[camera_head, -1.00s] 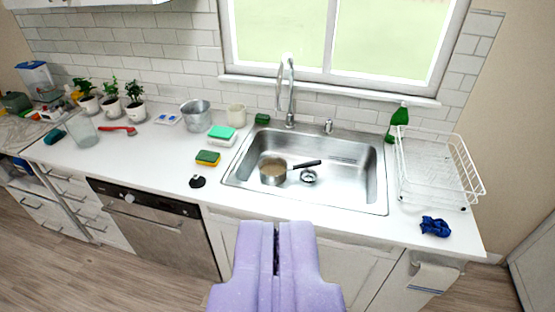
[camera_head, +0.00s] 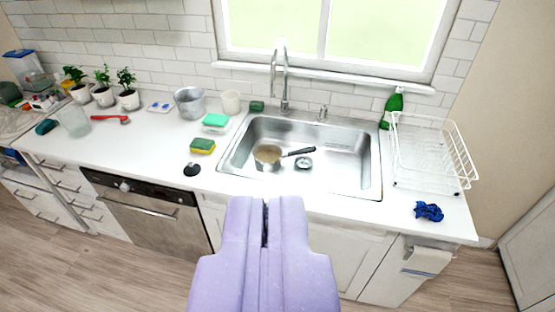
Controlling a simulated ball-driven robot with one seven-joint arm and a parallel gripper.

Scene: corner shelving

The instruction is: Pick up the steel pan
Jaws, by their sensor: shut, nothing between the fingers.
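The steel pan (camera_head: 267,158) is small, with a dark handle (camera_head: 300,152) pointing right. It sits inside the sink (camera_head: 345,178), toward the left of the basin, beside the round drain (camera_head: 304,163). My gripper (camera_head: 265,203) is lavender, with its two fingers together and empty. It shows at the bottom centre, in front of the counter and lower in the picture than the pan, apart from it. Nothing hides the pan.
The faucet (camera_head: 281,82) rises behind the sink. A white dish rack (camera_head: 432,160) and a blue cloth (camera_head: 429,211) are to the right. Sponges (camera_head: 202,146), a metal bucket (camera_head: 190,103) and a black stopper (camera_head: 192,169) are to the left. Cabinets and a dishwasher (camera_head: 150,220) front the counter.

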